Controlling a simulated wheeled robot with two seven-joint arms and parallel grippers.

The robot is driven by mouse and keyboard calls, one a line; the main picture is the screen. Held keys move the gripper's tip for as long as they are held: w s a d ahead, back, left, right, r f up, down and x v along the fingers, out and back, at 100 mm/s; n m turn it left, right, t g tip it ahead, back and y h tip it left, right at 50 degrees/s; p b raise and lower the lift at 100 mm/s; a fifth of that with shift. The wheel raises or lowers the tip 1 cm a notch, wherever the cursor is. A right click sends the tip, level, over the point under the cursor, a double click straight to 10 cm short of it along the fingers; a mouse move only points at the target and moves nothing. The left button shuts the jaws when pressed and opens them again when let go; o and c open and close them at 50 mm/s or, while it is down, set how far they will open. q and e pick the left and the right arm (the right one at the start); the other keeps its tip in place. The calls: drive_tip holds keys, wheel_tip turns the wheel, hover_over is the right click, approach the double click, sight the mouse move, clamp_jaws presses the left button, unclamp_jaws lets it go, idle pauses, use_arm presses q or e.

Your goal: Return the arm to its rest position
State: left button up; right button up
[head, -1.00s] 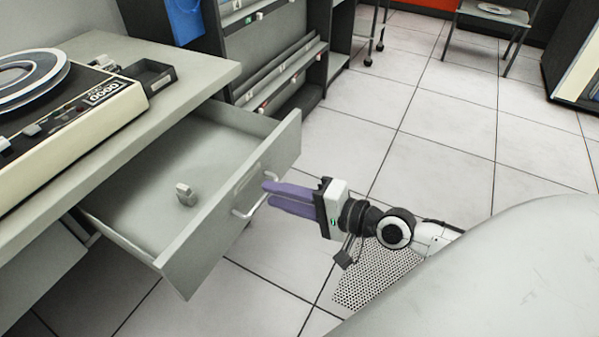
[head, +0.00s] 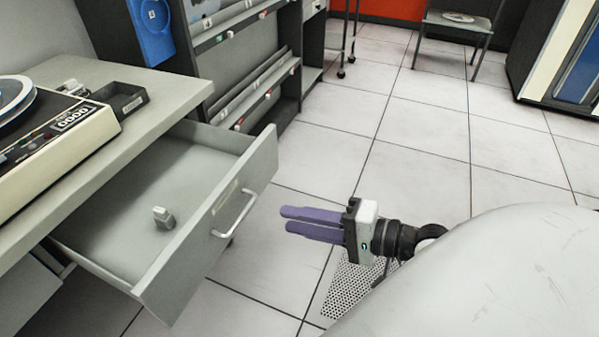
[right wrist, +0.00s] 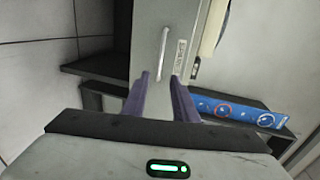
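My right gripper (head: 284,220) is to the right of the open drawer (head: 160,278), apart from its handle (head: 235,213). Its two purple fingers are parted with nothing between them. In the right wrist view the gripper (right wrist: 160,82) shows a gap between the fingers, and the drawer handle (right wrist: 162,55) stands beyond them. A small grey object (head: 163,217) lies inside the drawer. My left gripper is in neither current view.
The desk (head: 182,96) holds a tape machine (head: 75,130) and a small black tray (head: 122,99). A dark shelf unit (head: 240,75) stands behind. A chair (head: 457,28) is at the back. The tiled floor (head: 420,140) is clear between the drawer and the back.

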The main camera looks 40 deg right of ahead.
idle(0.3)
